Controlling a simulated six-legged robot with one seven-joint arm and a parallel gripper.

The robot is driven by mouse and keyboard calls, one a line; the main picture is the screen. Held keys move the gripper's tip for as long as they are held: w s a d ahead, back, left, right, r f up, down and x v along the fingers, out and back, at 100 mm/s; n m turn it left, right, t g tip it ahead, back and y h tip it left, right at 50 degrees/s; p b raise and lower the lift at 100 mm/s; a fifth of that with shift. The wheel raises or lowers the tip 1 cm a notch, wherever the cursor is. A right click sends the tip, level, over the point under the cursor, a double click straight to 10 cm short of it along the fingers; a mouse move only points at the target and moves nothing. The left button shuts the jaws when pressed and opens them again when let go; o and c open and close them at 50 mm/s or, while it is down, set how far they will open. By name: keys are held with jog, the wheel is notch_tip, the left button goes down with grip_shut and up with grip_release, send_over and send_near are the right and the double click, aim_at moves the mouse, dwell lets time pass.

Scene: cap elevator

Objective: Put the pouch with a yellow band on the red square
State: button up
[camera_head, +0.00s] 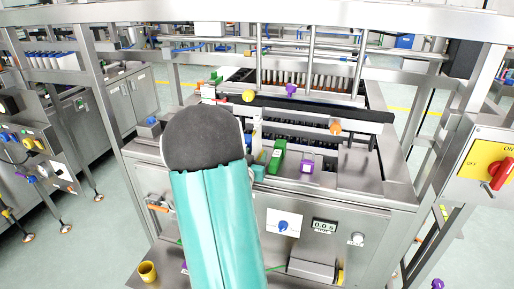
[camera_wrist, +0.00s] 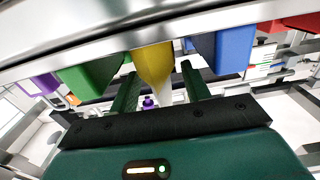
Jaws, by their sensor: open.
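In the wrist view, my gripper (camera_wrist: 160,78) is open, with one dark green finger on each side of a tapered piece (camera_wrist: 153,62). This piece is yellow above and pale below, and it may be the pouch with a yellow band. I cannot tell whether the fingers touch it. In the head view, my arm covers much of the machine's left part and my gripper is not clearly seen. I cannot make out a red square in either view.
In the wrist view, a green block (camera_wrist: 90,84) is left of the fingers and a blue block (camera_wrist: 228,46) right. A purple piece (camera_wrist: 38,86) lies farther left. The head view shows a green piece (camera_head: 277,157) and purple piece (camera_head: 307,163) on the metal machine (camera_head: 385,185).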

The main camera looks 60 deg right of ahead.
jog(key=shift+d, duration=0.1)
jog(key=shift+c, duration=0.2)
jog(key=c, duration=0.8)
jog(key=shift+o, duration=0.2)
jog(key=shift+r, duration=0.15)
jog(key=shift+r, duration=0.5)
jog(key=s+a+r, duration=0.8)
jog(key=a+r, duration=0.3)
jog(key=shift+s+r, duration=0.2)
jog(key=shift+r, duration=0.2)
jog(key=shift+w+a, duration=0.1)
